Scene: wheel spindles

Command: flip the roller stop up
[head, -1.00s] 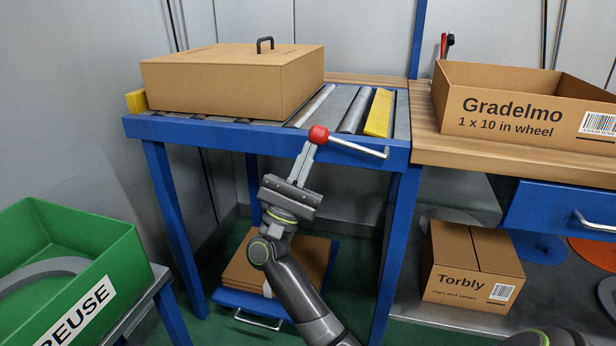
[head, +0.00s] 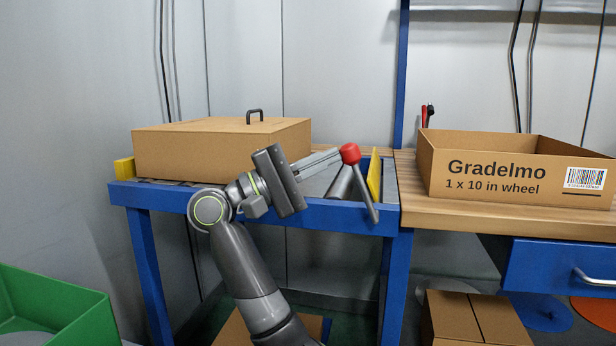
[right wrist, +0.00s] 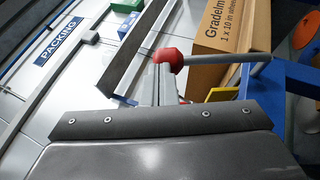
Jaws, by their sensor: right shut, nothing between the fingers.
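The roller stop is a yellow plate (head: 375,176) at the right end of the roller table. It shows as a narrow strip standing nearly edge-on, and its edge also shows in the right wrist view (right wrist: 222,95). A lever with a red knob (head: 350,153) and a silver rod (head: 366,195) is at the table's front right. The rod rises steeply, leaning left, with the knob on top. My right gripper (head: 335,157) is shut and empty, its tips against or right beside the knob's left side. The knob shows at the fingertips in the right wrist view (right wrist: 168,60). My left gripper is not in view.
A closed cardboard box (head: 220,150) with a black handle sits on the rollers' left part. The blue table frame (head: 330,215) runs below my gripper. An open Gradelmo box (head: 500,180) stands on the wooden bench to the right. A green bin (head: 70,310) is lower left.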

